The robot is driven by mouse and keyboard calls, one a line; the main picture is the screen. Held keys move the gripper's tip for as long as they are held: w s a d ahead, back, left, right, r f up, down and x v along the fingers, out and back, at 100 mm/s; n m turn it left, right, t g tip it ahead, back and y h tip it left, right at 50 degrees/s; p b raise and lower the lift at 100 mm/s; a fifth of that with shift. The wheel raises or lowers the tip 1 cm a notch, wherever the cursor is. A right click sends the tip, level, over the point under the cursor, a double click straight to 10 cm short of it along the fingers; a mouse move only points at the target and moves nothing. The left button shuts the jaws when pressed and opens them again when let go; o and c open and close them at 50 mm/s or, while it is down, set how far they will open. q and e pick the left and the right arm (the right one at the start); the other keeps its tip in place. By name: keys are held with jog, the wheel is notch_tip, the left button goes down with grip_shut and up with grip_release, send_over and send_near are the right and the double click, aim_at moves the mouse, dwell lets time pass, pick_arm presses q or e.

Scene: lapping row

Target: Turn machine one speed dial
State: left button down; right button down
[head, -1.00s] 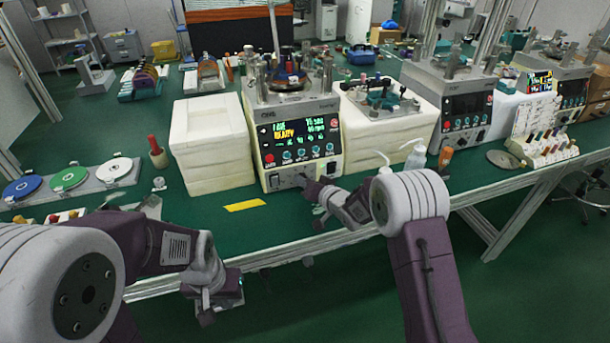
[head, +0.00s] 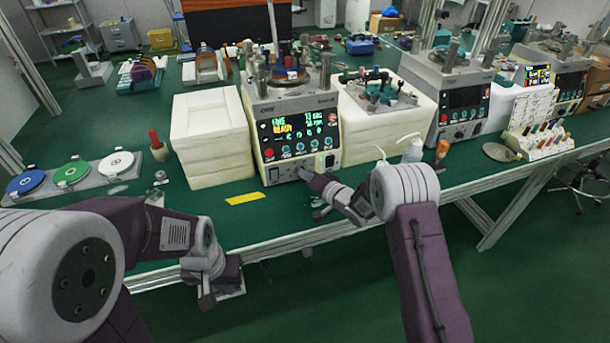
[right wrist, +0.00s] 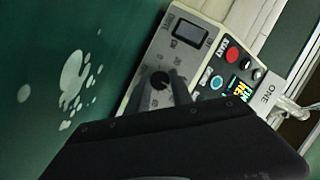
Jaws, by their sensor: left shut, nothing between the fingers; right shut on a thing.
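Machine one (head: 267,165), labelled ONE in the right wrist view, stands on the green bench with its display (head: 297,124) lit. Its black dial (right wrist: 159,80) is low on the front panel, with a ring of marks around it. My right gripper (head: 303,173) is at the lower front panel, shut on the dial; its fingers (right wrist: 178,88) partly cover the dial in the right wrist view. The dial's exact setting is hard to read. My left gripper (head: 207,302) is shut and empty, low in front of the bench edge, away from the machine.
White foam blocks (head: 213,140) flank machine one on the left, and a white block with a fixture (head: 380,93) is on its right. A white bottle (head: 413,150) and an orange-handled tool (head: 441,150) stand further right. A yellow strip (head: 245,198) lies on clear bench.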

jog(key=c, duration=1.1)
grip_release()
jog(key=shift+c, duration=0.2)
jog(key=s+d+b, duration=0.1)
jog(key=s+b, duration=0.1)
jog(key=b, duration=0.2)
jog(key=shift+s+d, duration=0.15)
jog(key=shift+d, duration=0.25)
jog(key=b+v, duration=0.3)
jog(key=v, duration=0.2)
jog(key=shift+s+d+r+b, duration=0.1)
jog(key=shift+s+r+b, duration=0.1)
jog(key=shift+r+b, duration=0.15)
jog(key=shift+s+d+r, duration=0.1)
jog(key=shift+s, duration=0.15)
